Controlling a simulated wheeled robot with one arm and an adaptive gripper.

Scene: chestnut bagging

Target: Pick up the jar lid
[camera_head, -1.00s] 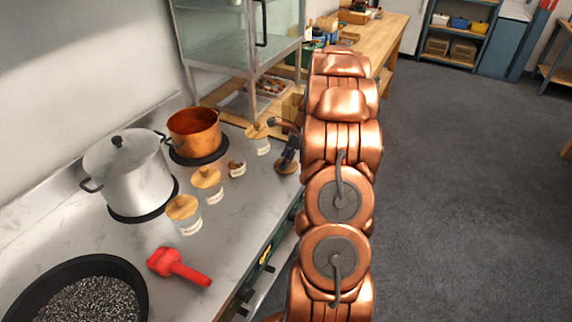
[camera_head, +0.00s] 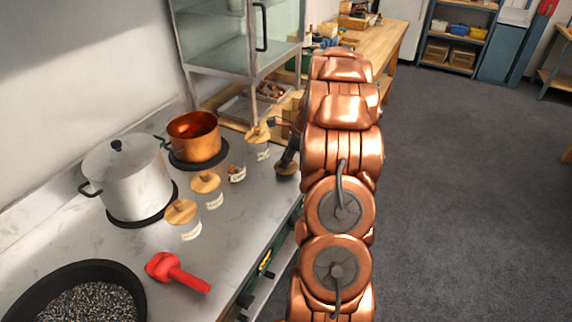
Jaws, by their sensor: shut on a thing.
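A round brown jar lid (camera_head: 286,172) is on the counter by its right edge, darkened by shadow. My gripper (camera_head: 286,163) reaches down to it from the right and is shut on it. The fingertips are small and partly hidden, so I cannot tell whether the lid is clear of the counter. An open jar (camera_head: 237,173) with brown contents stands to the left of the lid. Three other jars have wooden lids: a front jar (camera_head: 182,213), a middle jar (camera_head: 207,184) and a back jar (camera_head: 260,137) close beside my gripper.
A steel pot (camera_head: 128,183) and a copper pot (camera_head: 195,140) stand on black rings at the left. A red tool (camera_head: 176,271) lies near a black pan (camera_head: 75,275) of dark grains. A glass-sided cabinet (camera_head: 225,50) stands behind. The grey floor at right is clear.

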